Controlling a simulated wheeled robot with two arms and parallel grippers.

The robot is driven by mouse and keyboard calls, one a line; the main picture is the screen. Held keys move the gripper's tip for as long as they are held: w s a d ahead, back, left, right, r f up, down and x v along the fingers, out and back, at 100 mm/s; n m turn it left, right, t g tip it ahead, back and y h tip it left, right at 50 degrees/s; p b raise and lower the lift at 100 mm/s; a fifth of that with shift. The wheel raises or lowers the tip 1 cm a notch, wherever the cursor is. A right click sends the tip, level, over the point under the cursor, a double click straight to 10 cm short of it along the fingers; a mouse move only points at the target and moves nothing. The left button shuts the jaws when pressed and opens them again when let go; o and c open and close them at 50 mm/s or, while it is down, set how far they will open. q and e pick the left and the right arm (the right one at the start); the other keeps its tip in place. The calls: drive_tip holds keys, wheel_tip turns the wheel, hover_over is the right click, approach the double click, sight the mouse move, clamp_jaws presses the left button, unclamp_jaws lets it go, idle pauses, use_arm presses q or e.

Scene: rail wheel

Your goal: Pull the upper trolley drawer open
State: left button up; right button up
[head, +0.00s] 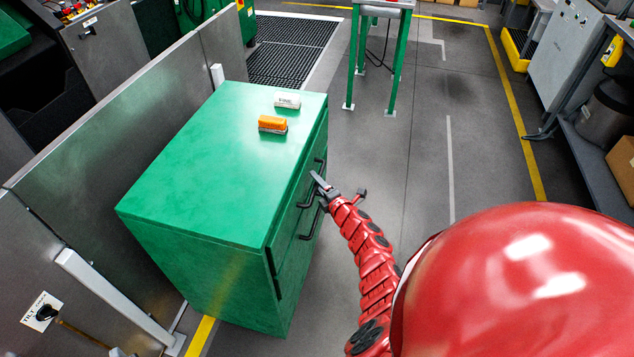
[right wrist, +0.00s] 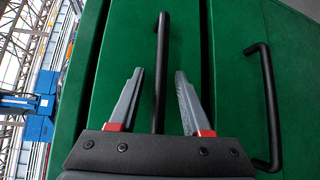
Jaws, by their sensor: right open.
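The green trolley (head: 200,160) stands left of the middle in the head view, its drawer fronts facing right. The upper drawer (right wrist: 130,60) appears shut. Its black bar handle (right wrist: 161,60) runs upright in the right wrist view, and part of it shows in the head view (head: 303,205). My right gripper (head: 318,180) is at the upper handle. In the right wrist view its open fingers (right wrist: 160,75) lie on either side of the bar, with gaps on both sides. The lower drawer's handle (right wrist: 268,105) is to the right there. My left gripper is not in view.
An orange-topped brush (head: 272,124) and a small white item (head: 287,101) lie on the trolley top. A metal partition (head: 120,120) stands along the trolley's left side. The grey floor (head: 420,150) right of the drawers is clear around my right arm.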

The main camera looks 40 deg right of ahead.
clamp_jaws()
idle(0.3)
idle(1.2)
